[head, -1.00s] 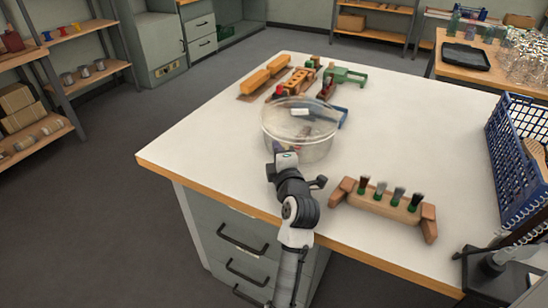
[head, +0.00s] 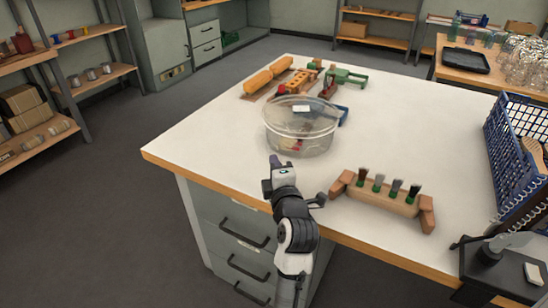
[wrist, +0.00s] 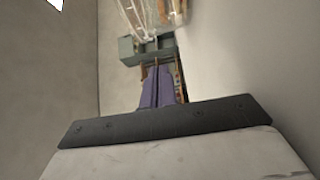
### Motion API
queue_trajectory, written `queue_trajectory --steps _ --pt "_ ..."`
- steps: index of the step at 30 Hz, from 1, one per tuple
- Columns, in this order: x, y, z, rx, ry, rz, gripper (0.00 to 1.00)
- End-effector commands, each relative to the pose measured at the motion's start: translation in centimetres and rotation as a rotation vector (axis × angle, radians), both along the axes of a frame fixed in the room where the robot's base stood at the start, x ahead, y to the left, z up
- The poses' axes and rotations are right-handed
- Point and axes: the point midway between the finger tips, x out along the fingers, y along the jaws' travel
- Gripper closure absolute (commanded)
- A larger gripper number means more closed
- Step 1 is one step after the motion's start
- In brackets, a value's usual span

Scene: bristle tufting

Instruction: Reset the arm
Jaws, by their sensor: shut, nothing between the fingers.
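My gripper (head: 272,170) is at the near edge of the white table, in front of the clear round tub, with my arm reaching up from the bottom of the head view. In the wrist view its purple-grey fingers (wrist: 158,88) lie side by side, shut, with nothing between them. The clear round tub (head: 300,143) stands on the table just beyond my gripper, with a small white label on its top and some reddish items showing dimly inside. My gripper appears apart from it.
A wooden rack (head: 382,200) with several dark-tipped brushes stands right of my arm. A blue basket (head: 510,150) stands at the table's right. Wooden blocks (head: 270,73) and a green tool (head: 345,76) lie at the back. The white table's (head: 210,142) left part is clear.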

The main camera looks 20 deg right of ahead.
Motion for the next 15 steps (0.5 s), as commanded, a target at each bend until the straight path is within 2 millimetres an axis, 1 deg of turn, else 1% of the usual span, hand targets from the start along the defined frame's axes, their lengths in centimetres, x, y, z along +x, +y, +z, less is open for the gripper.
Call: queue_trajectory --steps 1,3,6,10,15 --pt "-1.2 0.1 -0.3 -0.001 0.000 -0.003 1.00" --pt "-2.4 0.4 -0.2 -0.001 0.000 -0.002 1.00" --pt "-3.7 0.7 -0.2 -0.001 0.000 -0.001 1.00" --pt "-4.7 0.9 -0.1 0.000 0.000 -0.001 1.00" --pt "-5.0 1.0 0.0 0.000 0.000 0.000 1.00"
